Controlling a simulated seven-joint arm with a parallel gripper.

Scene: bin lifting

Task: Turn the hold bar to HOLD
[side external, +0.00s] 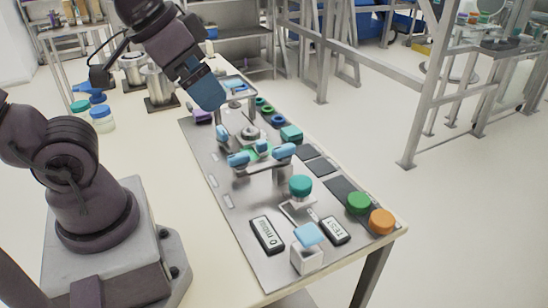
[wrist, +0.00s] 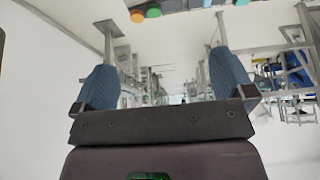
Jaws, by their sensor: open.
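A grey metal panel (side external: 233,219) lies along the table and carries several fittings. Light blue handles (side external: 284,151) sit on a low raised metal frame near its middle. I cannot tell which part is the hold bar, and no HOLD mark is readable. My gripper (side external: 208,92) is above the far part of the panel, with its blue fingers angled down to the right. In the wrist view my gripper (wrist: 165,85) shows two blue fingers spread wide with nothing between them.
A teal knob (side external: 301,186), a light blue cap on a white block (side external: 306,259), and green (side external: 358,203) and orange (side external: 381,221) buttons stand at the near end. Metal pots (side external: 158,88) and lidded jars (side external: 102,118) stand left of the panel.

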